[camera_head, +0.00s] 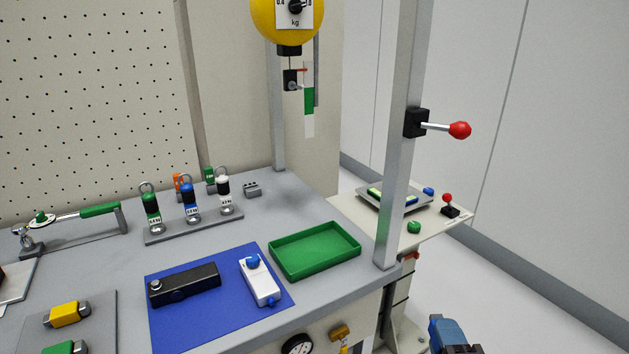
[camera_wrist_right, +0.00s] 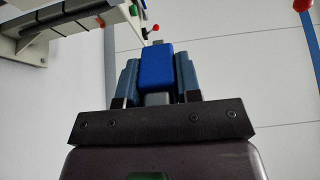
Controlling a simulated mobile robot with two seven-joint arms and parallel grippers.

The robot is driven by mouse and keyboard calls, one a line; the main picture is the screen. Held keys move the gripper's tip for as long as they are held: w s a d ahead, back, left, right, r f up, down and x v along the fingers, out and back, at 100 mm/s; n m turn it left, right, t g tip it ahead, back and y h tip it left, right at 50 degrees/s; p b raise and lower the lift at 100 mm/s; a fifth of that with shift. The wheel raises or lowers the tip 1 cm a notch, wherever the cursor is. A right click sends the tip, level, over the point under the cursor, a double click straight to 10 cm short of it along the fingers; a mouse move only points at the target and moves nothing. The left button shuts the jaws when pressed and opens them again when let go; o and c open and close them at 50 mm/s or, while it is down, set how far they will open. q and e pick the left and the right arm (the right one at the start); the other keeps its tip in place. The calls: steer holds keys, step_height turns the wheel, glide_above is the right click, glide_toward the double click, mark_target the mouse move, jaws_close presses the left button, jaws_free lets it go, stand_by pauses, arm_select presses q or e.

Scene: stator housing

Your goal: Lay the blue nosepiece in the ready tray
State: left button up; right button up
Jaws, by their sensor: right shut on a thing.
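My right gripper (camera_head: 445,335) is at the bottom edge of the head view, to the right of the bench's front edge. In the wrist view, its fingers (camera_wrist_right: 156,80) are shut on the blue nosepiece (camera_wrist_right: 156,66), a blue block with grey ends held between them. In the head view the nosepiece is hard to tell apart from the bluish fingers. A green tray (camera_head: 345,255), taken to be the ready tray, lies empty on the bench, up and left of the gripper. My left gripper is not in view.
A steel post (camera_head: 400,150) with a red-knobbed lever (camera_head: 459,130) stands right of the tray. A blue mat (camera_head: 215,315) holds a black device and a white one. Yellow (camera_head: 65,314) and green (camera_head: 62,348) blocks lie at the lower left. A side table (camera_head: 440,235) stands beyond the post.

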arm_select(q)
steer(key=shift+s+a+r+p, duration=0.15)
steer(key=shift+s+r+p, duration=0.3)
steer(key=shift+p, duration=0.2)
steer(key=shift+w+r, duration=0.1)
stand_by(0.3)
